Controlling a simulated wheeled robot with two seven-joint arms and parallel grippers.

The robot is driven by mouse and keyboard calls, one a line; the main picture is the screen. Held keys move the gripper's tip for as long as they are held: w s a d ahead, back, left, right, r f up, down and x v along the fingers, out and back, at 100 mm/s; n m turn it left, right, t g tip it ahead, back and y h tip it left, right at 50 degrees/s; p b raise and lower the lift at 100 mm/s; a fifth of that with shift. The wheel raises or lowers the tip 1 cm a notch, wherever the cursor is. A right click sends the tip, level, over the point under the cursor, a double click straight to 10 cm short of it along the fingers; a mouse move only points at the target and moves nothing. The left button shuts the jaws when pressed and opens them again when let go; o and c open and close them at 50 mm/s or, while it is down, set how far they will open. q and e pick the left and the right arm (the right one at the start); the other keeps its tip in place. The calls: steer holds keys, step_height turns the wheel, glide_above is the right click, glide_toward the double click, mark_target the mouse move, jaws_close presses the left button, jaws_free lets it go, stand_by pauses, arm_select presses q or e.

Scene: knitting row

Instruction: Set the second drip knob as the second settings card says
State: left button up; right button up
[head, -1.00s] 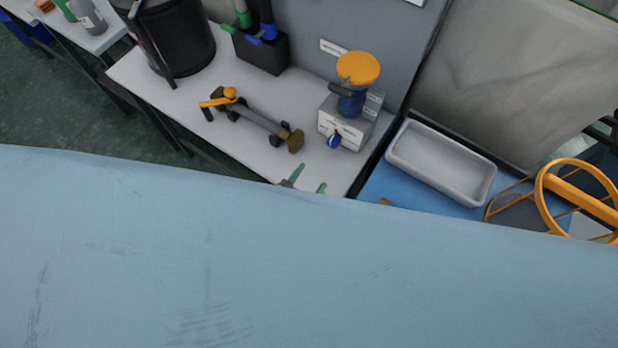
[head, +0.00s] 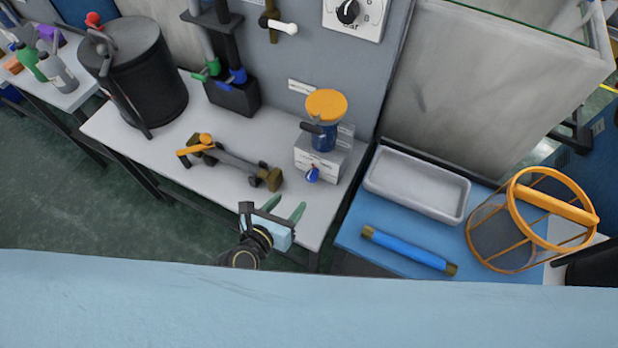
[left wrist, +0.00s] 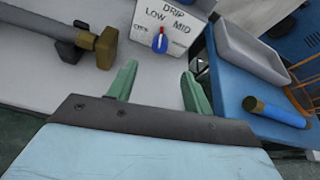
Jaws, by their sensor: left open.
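The drip knob (head: 312,175) is a small blue knob on the front of a white box (head: 318,160). It also shows in the left wrist view (left wrist: 159,42), where the box face reads DRIP, LOW and MID, with smaller lettering low on the left. A blue jar with an orange top (head: 326,107) stands on the box. My left gripper (head: 286,207) is open and empty, with green fingers apart, in front of and below the knob. In the left wrist view its fingertips (left wrist: 158,75) point toward the knob without touching it. My right gripper is not in view. I cannot make out a settings card clearly.
A valve-like fitting with an orange handle (head: 230,162) lies left of the box on the white table (head: 120,130). A black pot (head: 135,75) stands behind. On the right, a blue table holds a grey tray (head: 415,185), a blue roll (head: 408,250) and an orange basket (head: 532,225).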

mark_target(310, 179)
arm_select(q)
steer(key=b+x, duration=0.2)
steer(key=x, duration=0.8)
steer(key=shift+w+f+b, duration=0.15)
steer(key=shift+b, duration=0.15)
steer(key=shift+w+d+f, duration=0.2)
steer(key=shift+w+d, duration=0.1)
steer(key=shift+w, duration=0.25)
steer(key=shift+w+d, duration=0.1)
steer(key=shift+w, duration=0.05)
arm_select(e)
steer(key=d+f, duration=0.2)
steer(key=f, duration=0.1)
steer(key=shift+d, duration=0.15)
arm_select(q)
steer(key=c, duration=1)
steer(key=shift+o, duration=0.2)
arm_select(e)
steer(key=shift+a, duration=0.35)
